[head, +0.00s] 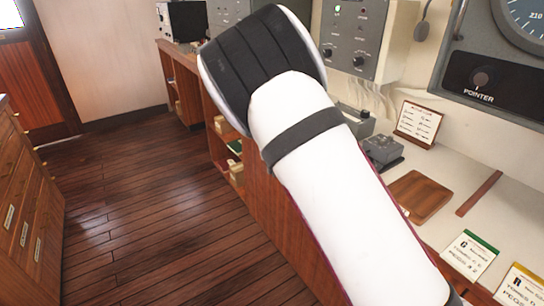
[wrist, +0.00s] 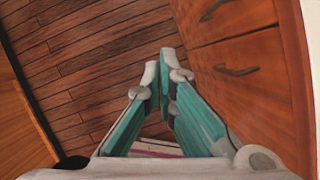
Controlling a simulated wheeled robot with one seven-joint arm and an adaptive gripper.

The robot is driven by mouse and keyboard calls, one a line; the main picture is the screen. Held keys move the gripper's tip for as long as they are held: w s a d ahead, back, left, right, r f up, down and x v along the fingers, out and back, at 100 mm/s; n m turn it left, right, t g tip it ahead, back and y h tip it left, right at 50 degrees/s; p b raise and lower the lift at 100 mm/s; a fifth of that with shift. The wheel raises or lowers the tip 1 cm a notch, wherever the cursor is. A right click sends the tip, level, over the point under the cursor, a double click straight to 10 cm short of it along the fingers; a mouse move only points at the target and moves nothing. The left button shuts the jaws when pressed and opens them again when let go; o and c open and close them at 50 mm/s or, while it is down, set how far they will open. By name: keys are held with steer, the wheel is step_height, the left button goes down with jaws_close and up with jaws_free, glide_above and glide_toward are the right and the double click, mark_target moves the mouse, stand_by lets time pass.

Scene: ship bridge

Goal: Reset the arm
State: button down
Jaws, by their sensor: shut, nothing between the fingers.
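My arm (head: 340,180) crosses the head view from the lower right up to the top middle, in front of the console counter. My gripper is hidden in the head view. In the wrist view my gripper (wrist: 159,70) shows with its teal fingers together at the tips and nothing between them. Behind it are the dark plank floor and a wooden drawer front.
The counter (head: 385,165) at right holds a brown wooden tray (head: 419,197), small grey devices (head: 382,150), a framed card (head: 418,122) and label cards (head: 470,254). Wooden drawers (head: 22,200) stand at left. The plank floor (head: 150,215) between is clear.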

steer(key=s+d+r+n+y+p, duration=0.1)
steer(key=s+d+r+n, duration=0.2)
steer(key=s+r+n, duration=0.4)
steer(key=s+d+r+n+g+y, duration=0.1)
steer(key=s+d+r+n, duration=0.25)
steer(key=s+r, duration=0.45)
steer(key=s+d+r+n+y+p, duration=0.1)
steer(key=s+d+r+n, duration=0.1)
steer(key=s+r+n, duration=0.55)
steer(key=s+d+r+n+h+p, duration=0.1)
steer(key=s+d+n+h, duration=0.1)
steer(key=s+n, duration=0.6)
steer(key=s+d+r+n+h, duration=0.1)
steer(key=s+d+n, duration=0.4)
steer(key=s, duration=1.1)
steer(key=n, duration=0.3)
steer(key=shift+d+r+t+h+p, duration=0.15)
steer(key=shift+r+t+h+p, duration=0.25)
